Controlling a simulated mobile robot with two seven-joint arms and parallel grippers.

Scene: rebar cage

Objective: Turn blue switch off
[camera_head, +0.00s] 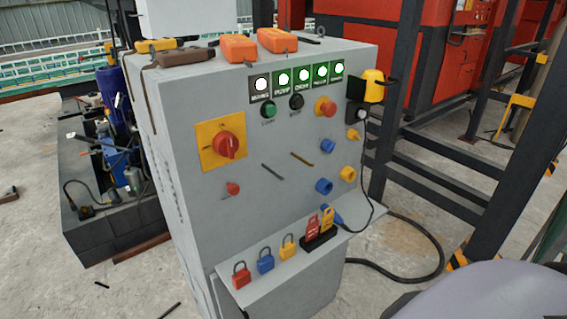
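A grey control cabinet (185,110) stands in the middle of the head view. On the right part of its sloped front is a small blue knob (328,146), which looks like the blue switch. A second blue round fitting (324,186) sits below it, and I cannot tell whether it is a switch or a socket. The setting of the blue knob is too small to read. Neither of my grippers shows in the view, so nothing is seen touching the panel.
A red rotary switch (227,146) on a yellow plate, a red mushroom button (325,107) and several lit indicators (301,76) share the panel. Padlocks (265,262) sit on the lower ledge. A black cable (420,279) lies on the floor. Dark posts (392,100) stand to the right.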

